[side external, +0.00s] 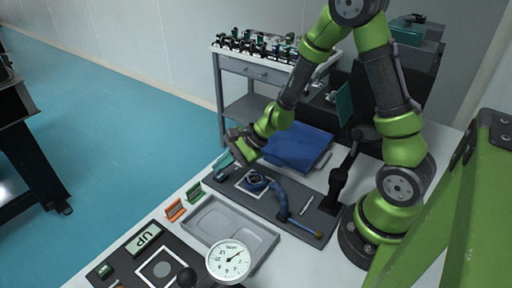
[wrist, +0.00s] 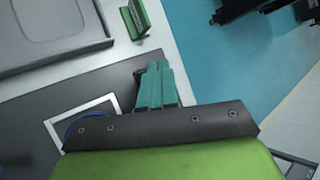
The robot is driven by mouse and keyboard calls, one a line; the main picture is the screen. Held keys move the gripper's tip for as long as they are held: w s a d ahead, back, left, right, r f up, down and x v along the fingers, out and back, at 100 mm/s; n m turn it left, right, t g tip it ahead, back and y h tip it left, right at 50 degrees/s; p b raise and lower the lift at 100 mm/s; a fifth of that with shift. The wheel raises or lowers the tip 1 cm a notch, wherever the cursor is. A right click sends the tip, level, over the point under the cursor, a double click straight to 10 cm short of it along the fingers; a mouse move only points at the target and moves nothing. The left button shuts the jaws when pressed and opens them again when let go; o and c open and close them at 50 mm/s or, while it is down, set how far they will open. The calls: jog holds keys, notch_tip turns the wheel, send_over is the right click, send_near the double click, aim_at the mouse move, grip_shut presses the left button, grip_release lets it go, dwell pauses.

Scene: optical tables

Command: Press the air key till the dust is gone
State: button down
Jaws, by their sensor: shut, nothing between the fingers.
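My gripper (side external: 241,146) is shut and empty, low over the far left end of the dark work mat (side external: 269,199). Dust is too small to make out.
A green piece (side external: 195,191) and an orange piece (side external: 175,210) stand along the table edge. A grey tray (side external: 211,229), a dial gauge (side external: 229,261) and an UP sign (side external: 144,239) are nearer.

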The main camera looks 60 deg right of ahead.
aim_at(224, 176)
jog(key=shift+f, duration=0.1)
dwell(0.3)
jog(key=shift+f, duration=0.35)
jog(key=shift+f, duration=0.4)
dwell(0.6)
jog(key=shift+r, duration=0.85)
jog(key=shift+r, duration=2.5)
